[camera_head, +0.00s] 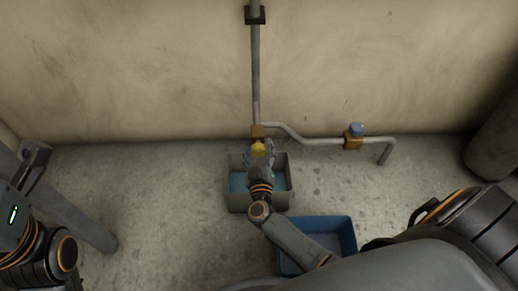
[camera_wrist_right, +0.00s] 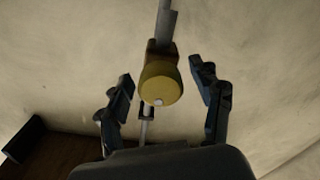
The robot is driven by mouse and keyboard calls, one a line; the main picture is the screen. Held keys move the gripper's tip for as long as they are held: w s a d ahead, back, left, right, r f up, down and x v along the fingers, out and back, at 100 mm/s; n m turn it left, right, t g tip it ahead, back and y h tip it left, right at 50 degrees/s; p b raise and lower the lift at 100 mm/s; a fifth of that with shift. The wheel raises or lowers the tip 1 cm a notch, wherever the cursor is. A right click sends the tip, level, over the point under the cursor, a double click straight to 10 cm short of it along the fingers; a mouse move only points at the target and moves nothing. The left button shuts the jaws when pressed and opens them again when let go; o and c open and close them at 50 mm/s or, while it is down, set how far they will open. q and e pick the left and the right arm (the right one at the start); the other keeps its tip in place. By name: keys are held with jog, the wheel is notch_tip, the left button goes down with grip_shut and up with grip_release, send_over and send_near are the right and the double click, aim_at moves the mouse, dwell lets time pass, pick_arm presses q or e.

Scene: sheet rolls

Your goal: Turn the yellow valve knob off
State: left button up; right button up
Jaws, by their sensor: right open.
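The yellow valve knob (camera_head: 258,148) sits on a brass valve body (camera_head: 258,131) on the grey wall pipe. In the right wrist view the round knob (camera_wrist_right: 161,84) shows face on, with a small pale spot on its face. My right gripper (camera_head: 259,154) is just in front of the knob and partly covers it in the head view. In the right wrist view its two fingers (camera_wrist_right: 162,82) are open, one on each side of the knob, with a gap on both sides. My left gripper is not clearly visible; only parts of the left arm show at the left edge.
A blue knob (camera_head: 357,129) sits on a second brass valve (camera_head: 353,142) to the right, on the branch pipe (camera_head: 315,141). A grey bin (camera_head: 235,200) with blue inside stands below the yellow knob. A blue bin (camera_head: 347,235) stands nearer. The wall is close behind.

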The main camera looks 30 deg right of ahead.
jog(key=c, duration=1.2)
jog(key=shift+o, duration=0.2)
